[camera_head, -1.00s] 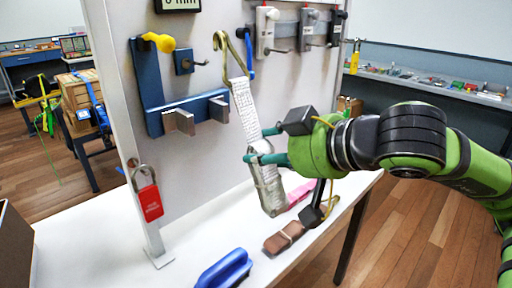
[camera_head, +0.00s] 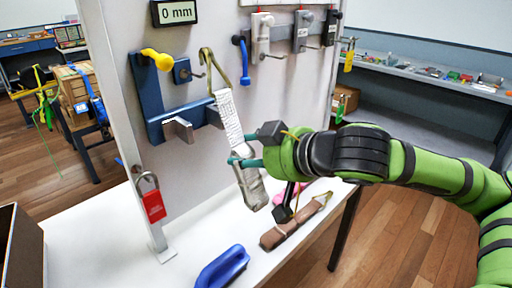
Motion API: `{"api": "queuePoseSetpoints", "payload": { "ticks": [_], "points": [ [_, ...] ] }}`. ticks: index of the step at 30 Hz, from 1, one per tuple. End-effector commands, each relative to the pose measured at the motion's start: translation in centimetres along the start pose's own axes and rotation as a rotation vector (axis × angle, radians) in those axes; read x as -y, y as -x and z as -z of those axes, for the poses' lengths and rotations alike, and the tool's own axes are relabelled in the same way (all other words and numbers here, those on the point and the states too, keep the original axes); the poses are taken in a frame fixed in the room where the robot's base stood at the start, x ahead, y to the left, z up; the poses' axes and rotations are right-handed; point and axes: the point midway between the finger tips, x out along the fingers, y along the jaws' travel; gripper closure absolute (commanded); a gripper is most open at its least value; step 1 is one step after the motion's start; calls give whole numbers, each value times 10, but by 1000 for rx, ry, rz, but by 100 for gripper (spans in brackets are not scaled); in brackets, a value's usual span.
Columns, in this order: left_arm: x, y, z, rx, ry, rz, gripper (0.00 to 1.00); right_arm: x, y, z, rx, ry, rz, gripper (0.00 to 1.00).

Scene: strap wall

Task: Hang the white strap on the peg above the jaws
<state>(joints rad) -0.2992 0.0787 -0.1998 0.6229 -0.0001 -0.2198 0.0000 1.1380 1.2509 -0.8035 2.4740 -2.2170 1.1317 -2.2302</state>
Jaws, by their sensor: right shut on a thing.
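My right gripper (camera_head: 240,162) is shut on the white strap (camera_head: 229,118) around its middle. The strap hangs slightly tilted in front of the wall panel, with a yellowish metal hook (camera_head: 214,64) at its top and a folded lower end. A small blue block with a metal peg (camera_head: 196,74) sits on the panel above the grey metal jaws (camera_head: 180,130) of a blue frame (camera_head: 140,92). In the picture the hook's left side overlaps the peg's tip; I cannot tell whether they touch. My left gripper is not in view.
A yellow knob (camera_head: 158,60) and a "0 mm" display (camera_head: 174,11) are on the panel. A red padlock (camera_head: 153,204), a blue handle (camera_head: 222,268) and a brown strap (camera_head: 288,231) are lower, around the white table (camera_head: 110,262).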

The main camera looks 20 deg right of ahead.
Motion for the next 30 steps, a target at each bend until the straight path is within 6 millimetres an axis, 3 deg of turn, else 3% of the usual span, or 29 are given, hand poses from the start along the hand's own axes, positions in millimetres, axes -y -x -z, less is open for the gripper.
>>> {"api": "queuePoseSetpoints", "payload": {
  "ticks": [3, 24, 30],
  "points": [
    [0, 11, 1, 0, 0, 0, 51, 1, -4, 4, 0, 0, 2, 91],
    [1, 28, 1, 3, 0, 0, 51, 1, -44, 18, -1, 0, 2, 91],
    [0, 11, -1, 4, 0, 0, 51, 0, -57, 12, -3, 1, 1, 91]
  ]
}}
